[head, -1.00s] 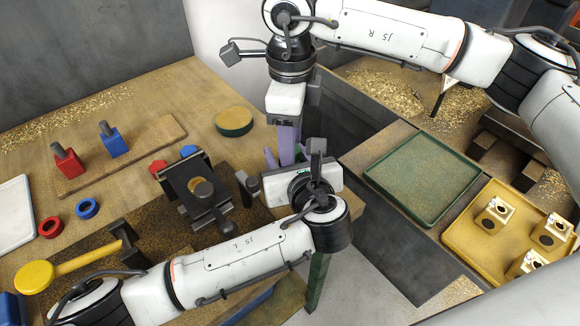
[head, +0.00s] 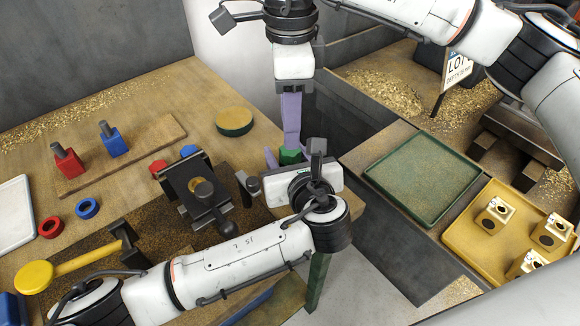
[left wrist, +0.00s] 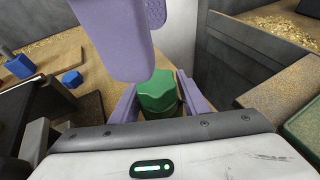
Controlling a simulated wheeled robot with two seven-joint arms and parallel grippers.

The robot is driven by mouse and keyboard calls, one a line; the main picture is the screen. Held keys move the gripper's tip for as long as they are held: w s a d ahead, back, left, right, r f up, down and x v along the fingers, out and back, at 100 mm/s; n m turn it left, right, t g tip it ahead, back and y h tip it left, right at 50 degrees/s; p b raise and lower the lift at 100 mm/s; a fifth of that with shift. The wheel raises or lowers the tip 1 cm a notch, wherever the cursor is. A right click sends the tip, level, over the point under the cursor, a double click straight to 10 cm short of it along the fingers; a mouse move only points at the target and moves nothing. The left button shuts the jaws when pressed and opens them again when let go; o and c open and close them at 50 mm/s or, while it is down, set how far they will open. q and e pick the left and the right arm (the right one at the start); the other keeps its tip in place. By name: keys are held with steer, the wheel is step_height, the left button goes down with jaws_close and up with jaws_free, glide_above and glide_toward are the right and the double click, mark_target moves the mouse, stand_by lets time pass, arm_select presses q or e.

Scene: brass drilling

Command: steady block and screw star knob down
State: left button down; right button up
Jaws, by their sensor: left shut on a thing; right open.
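A green star knob (head: 290,156) sits upright at the table's edge. It shows in the left wrist view as a lobed green top (left wrist: 158,88) over a lower green part (left wrist: 160,108) that I take for the block. My left gripper (left wrist: 158,105) is shut, with a purple finger on each side of the lower green part. In the head view its body hides most of this. My right gripper (head: 291,142) is open and points down from above. Its purple fingertips are just over the knob, and one covers part of the view above the knob in the left wrist view.
A black vise (head: 196,188) stands left of my left gripper. Red (head: 68,163) and blue (head: 112,143) blocks stand on a board (head: 125,155). At right are an empty green tray (head: 425,180) and a yellow tray (head: 470,255) with brass blocks.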

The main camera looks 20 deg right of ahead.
step_height(320, 180, up, 2)
steer(key=n, duration=0.6)
steer(key=shift+r+n, duration=0.25)
steer(key=shift+n, duration=0.15)
steer(key=shift+f, duration=0.1)
steer(key=shift+f, duration=3.95)
steer(key=shift+c, duration=0.2)
steer(key=c, duration=0.8)
steer(key=m, duration=0.9)
steer(key=shift+m, duration=0.4)
